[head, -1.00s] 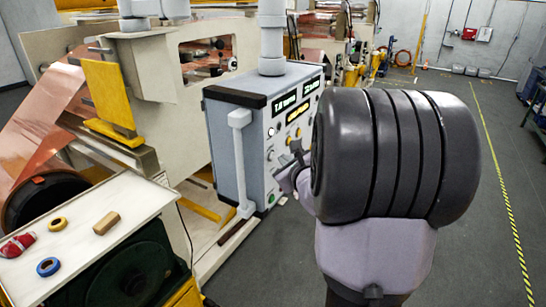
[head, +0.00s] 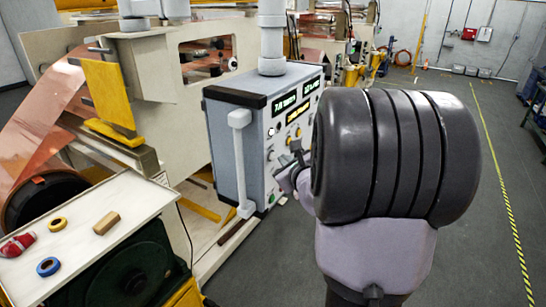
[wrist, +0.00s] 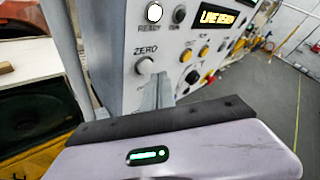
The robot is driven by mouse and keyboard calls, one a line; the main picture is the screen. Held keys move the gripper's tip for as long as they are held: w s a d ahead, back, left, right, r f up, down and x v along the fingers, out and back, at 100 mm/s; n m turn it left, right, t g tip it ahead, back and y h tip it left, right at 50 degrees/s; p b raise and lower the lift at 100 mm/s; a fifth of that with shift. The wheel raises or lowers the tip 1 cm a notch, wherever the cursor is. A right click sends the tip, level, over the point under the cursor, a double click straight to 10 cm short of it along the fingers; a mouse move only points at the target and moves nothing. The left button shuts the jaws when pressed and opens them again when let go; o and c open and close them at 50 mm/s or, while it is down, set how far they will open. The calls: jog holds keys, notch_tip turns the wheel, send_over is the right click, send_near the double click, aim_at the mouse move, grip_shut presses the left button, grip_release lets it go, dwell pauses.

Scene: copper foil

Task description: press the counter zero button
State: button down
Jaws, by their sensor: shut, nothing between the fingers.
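The zero button (wrist: 145,65) is a round pale button under the printed word ZERO on the grey control cabinet's panel (head: 276,112). In the wrist view it is left of centre, and its lower right edge lies against or behind my fingertips. My gripper (wrist: 158,88) is shut and empty, its fingers pointing at the panel just right of and below the button. I cannot tell whether the tips touch it. In the head view my gripper (head: 291,163) is at the panel's lower part, and my arm hides much of the panel's right side; I cannot make out the button there.
Other knobs and buttons, including a yellow button (wrist: 205,51), sit right of the zero button. Lit displays (head: 284,102) are above. A vertical handle (head: 241,160) stands on the cabinet's left edge. A tray table (head: 75,250) with tape rolls stands at the left.

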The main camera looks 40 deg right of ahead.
jog(key=shift+w, duration=0.1)
jog(key=shift+w+a+b, duration=0.15)
jog(key=shift+w+b, duration=0.2)
jog(key=shift+w+a, duration=0.1)
jog(key=shift+w, duration=0.35)
dwell(0.7)
jog(key=shift+s+b, duration=0.1)
jog(key=shift+b, duration=0.2)
jog(key=shift+s+d, duration=0.2)
jog(key=shift+s, duration=0.6)
jog(key=shift+s+d, duration=0.25)
jog(key=shift+s, duration=0.55)
jog(key=shift+s+d, duration=0.2)
jog(key=shift+s, duration=0.55)
jog(key=shift+s+d, duration=0.25)
jog(key=shift+s, duration=0.55)
